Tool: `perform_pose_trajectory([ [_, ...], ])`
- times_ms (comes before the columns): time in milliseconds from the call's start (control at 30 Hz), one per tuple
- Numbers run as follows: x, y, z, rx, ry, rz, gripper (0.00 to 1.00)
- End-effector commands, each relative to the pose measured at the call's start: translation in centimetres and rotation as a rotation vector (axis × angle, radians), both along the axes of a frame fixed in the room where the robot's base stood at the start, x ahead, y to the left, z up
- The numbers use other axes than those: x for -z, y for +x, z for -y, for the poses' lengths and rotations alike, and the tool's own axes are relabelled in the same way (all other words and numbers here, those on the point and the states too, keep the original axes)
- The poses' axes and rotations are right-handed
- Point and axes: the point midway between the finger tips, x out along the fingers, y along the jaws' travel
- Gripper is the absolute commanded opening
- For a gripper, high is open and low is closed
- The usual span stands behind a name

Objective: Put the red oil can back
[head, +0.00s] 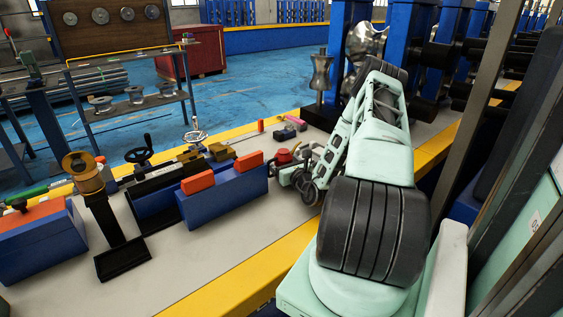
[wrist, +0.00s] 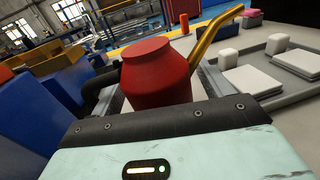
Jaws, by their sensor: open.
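The red oil can (wrist: 158,75) stands close in front of my gripper in the wrist view, with a brass spout (wrist: 213,38) rising to the right. Its base is hidden behind the pale green gripper housing. In the head view a small red part (head: 284,156), likely the can, shows beside my gripper (head: 298,178), which is low over the bench. My gripper is open. I cannot tell whether its fingers touch the can. A dark curved part shows at the can's left in the wrist view, and I cannot tell whether it is a handle or a finger.
A grey tray-like surface with white blocks (wrist: 277,43) lies right of the can. Left on the bench (head: 195,255) are a blue box with orange pieces (head: 222,190), a brass-topped black stand (head: 108,215) and a handwheel (head: 139,150). A metal post (head: 320,78) stands behind my arm.

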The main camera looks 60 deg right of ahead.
Motion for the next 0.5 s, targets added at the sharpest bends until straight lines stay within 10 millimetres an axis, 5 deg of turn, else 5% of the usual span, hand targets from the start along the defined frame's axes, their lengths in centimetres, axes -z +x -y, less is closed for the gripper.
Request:
perform_pose_trajectory([
  [500,0.1,-8.7,-4.4,0.002,0.004,-0.003,0.79],
])
